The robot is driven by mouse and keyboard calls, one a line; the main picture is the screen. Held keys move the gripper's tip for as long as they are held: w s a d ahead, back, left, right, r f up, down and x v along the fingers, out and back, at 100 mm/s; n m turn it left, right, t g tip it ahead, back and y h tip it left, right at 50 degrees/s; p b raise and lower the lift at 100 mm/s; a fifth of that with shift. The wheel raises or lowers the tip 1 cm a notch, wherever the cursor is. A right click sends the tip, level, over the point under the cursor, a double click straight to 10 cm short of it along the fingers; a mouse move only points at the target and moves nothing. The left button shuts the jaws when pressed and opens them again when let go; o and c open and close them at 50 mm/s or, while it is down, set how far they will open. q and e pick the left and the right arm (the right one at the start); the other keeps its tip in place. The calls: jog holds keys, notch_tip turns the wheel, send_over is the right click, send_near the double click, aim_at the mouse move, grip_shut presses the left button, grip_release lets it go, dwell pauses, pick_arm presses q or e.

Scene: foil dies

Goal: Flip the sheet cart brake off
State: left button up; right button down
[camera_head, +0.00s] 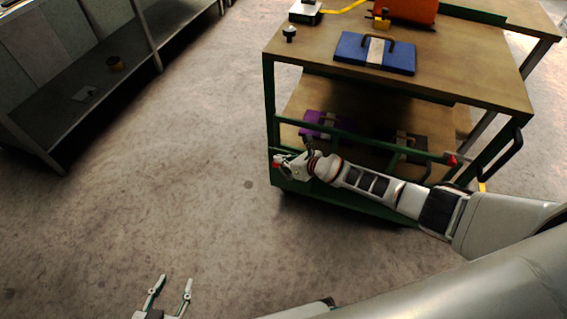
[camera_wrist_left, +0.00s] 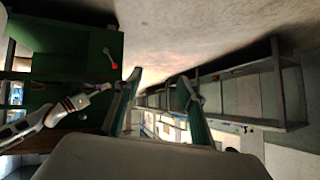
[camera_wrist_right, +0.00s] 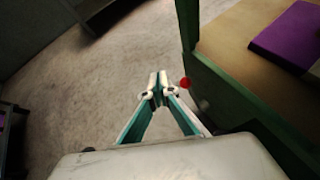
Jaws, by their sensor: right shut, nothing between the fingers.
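The sheet cart (camera_head: 268,105) has a green frame and wooden shelves. A red knob (camera_head: 276,164) shows at its near left corner, beside my right gripper (camera_head: 280,160). In the left wrist view, the red knob (camera_wrist_left: 116,66) sits on a short pale lever against the green cart side. In the right wrist view, the red knob (camera_wrist_right: 185,83) is just right of my right gripper's shut, empty fingertips (camera_wrist_right: 158,88); I cannot tell whether they touch. My left gripper (camera_head: 171,281) is open and empty over the floor, low in the head view, away from the cart.
Another red piece (camera_head: 453,160) is on the cart's front rail. A blue folder-like block (camera_head: 350,52) lies on the top shelf, and a purple block (camera_head: 318,122) below. A dark low shelf (camera_head: 120,72) stands at left. Open concrete floor lies between.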

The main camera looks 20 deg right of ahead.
pick_arm(q)
jog(key=shift+w+d+r+p, duration=0.15)
jog(key=shift+d+r+p, duration=0.05)
jog(key=shift+r+p, duration=0.45)
pick_arm(e)
jog(key=shift+s+a+r, duration=0.1)
jog(key=shift+s+r, duration=0.1)
jog(key=shift+r, duration=0.25)
jog(key=shift+s+a+r, duration=0.1)
jog(key=shift+s+r, duration=0.05)
jog(key=shift+r, duration=0.3)
jog(key=shift+f, duration=0.1)
